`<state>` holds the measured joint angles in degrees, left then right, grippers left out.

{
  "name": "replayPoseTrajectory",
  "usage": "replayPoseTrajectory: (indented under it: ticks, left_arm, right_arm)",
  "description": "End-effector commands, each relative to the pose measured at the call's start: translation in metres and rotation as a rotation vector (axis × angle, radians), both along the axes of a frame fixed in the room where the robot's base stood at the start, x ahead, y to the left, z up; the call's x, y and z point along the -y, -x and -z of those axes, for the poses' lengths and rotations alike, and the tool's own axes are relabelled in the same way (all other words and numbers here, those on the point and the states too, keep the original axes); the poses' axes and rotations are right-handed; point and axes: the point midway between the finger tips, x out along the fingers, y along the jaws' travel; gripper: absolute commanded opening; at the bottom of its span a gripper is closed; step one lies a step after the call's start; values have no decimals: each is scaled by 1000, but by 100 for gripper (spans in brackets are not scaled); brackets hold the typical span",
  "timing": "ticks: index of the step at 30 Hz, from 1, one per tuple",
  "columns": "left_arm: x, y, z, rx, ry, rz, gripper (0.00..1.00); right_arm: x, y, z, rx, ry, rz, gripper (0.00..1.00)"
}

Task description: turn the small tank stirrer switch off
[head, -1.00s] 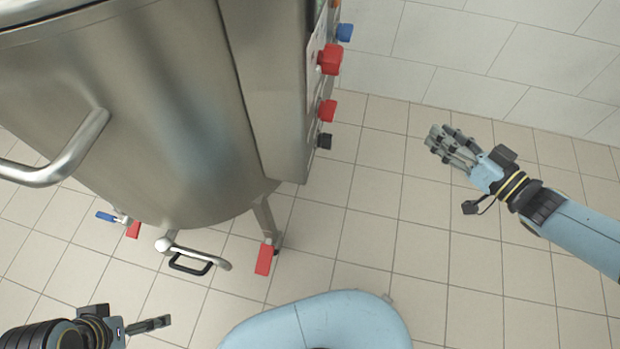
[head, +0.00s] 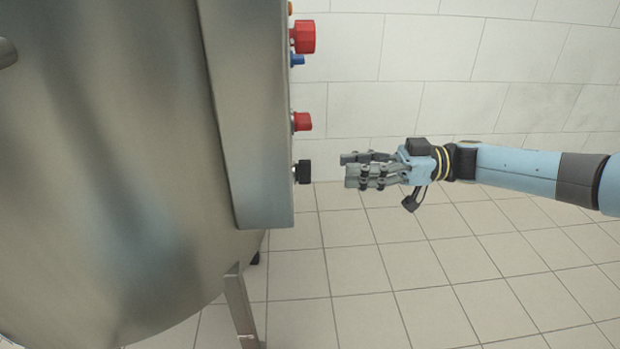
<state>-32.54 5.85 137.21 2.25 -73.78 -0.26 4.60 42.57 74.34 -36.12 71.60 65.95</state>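The control box (head: 250,110) on the steel tank's side carries a column of knobs on its right face. From the top there is a large red knob (head: 304,37), a small blue one (head: 298,60), a smaller red knob (head: 303,122) and a black knob (head: 303,172). No label is readable, so I cannot tell which is the small tank stirrer switch. My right gripper (head: 346,167) is level with the black knob, a short gap to its right, fingers pointing at it. Its fingers are apart and empty. My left gripper is out of view.
The large steel tank (head: 120,150) fills the left side, with a leg (head: 240,305) below. A tiled wall (head: 450,60) stands behind. The tiled floor (head: 430,270) to the right is clear.

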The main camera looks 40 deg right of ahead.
Motion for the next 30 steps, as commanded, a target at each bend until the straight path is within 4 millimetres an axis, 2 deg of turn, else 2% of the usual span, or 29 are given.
replayPoseTrajectory:
  ticks: [6, 12, 23, 30]
  left_arm:
    - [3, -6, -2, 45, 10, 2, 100]
    - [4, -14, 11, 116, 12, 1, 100]
    - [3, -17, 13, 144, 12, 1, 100]
    - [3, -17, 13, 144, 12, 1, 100]
  right_arm:
    - [-39, -23, 3, -1, -4, 0, 35]
    - [-61, -37, 3, -2, -3, 1, 35]
    - [-67, -41, 1, -1, -2, 2, 35]
    - [-67, -41, 1, -2, -1, 2, 6]
